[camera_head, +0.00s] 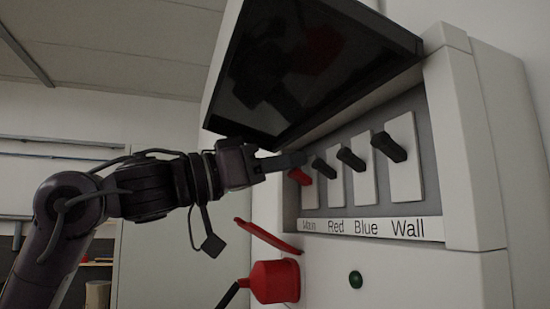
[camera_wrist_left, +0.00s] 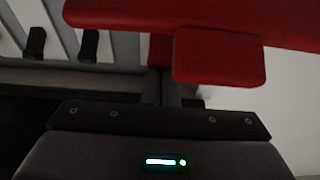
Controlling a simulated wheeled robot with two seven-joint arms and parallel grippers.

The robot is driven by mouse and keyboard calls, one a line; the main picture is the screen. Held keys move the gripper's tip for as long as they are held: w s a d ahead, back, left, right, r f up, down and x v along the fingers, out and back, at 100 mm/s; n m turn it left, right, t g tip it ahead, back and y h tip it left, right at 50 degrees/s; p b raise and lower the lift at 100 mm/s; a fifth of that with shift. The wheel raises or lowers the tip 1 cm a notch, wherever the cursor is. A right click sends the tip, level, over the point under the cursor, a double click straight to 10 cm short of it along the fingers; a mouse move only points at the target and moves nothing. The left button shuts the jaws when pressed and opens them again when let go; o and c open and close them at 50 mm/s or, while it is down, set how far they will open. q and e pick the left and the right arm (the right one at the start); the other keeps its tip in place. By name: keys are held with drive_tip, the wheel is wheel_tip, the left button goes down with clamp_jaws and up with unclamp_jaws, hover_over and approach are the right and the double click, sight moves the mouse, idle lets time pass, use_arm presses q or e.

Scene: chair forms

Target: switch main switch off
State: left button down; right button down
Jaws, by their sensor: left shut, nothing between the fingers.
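The main switch is a red lever (camera_head: 299,177) on a pale plate, above the label "Main" in the open switch recess. My left gripper (camera_head: 298,160) is shut with nothing between its fingers. Its fingertips are at the main switch, just above the red lever in the head view; whether they touch it I cannot tell. In the left wrist view, red parts (camera_wrist_left: 219,57) fill the top right, close beyond the fingers (camera_wrist_left: 165,88). My right gripper is not in view.
Black levers for Red (camera_head: 325,168), Blue (camera_head: 350,158) and Wall (camera_head: 389,146) sit right of the main switch. A dark raised lid (camera_head: 310,65) overhangs the recess. A red plug (camera_head: 275,281) and a green button (camera_head: 355,279) are below.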

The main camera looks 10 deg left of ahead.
sight(313, 188)
use_arm(q)
drive_tip(key=shift+w+d+f, duration=0.15)
drive_tip(key=shift+w+d, duration=0.1)
drive_tip(key=shift+d, duration=0.1)
idle(0.7)
drive_tip(key=shift+f, duration=0.15)
drive_tip(key=shift+s+a+f+b, duration=0.1)
drive_tip(key=shift+f+b, duration=0.35)
drive_tip(key=shift+f, duration=0.05)
drive_tip(key=shift+s+a+f+b, duration=0.1)
drive_tip(key=shift+f+b, duration=0.35)
drive_tip(key=shift+f, duration=0.05)
drive_tip(key=shift+w+d+f+b, duration=0.1)
drive_tip(key=shift+d+f+b, duration=0.05)
drive_tip(key=shift+f+b, duration=0.25)
drive_tip(key=shift+w+d+f+b, duration=0.15)
drive_tip(key=shift+f+b, duration=0.1)
drive_tip(key=shift+f, duration=0.25)
drive_tip(key=shift+s+a+r, duration=0.1)
drive_tip(key=shift+s+a, duration=0.7)
drive_tip(key=shift+a, duration=0.1)
drive_tip(key=a, duration=0.1)
drive_tip(key=s+a, duration=0.2)
drive_tip(key=a, duration=0.1)
drive_tip(key=shift+r+b, duration=0.3)
drive_tip(key=shift+r, duration=0.1)
drive_tip(key=s+a, duration=0.2)
drive_tip(key=shift+a+r, duration=0.3)
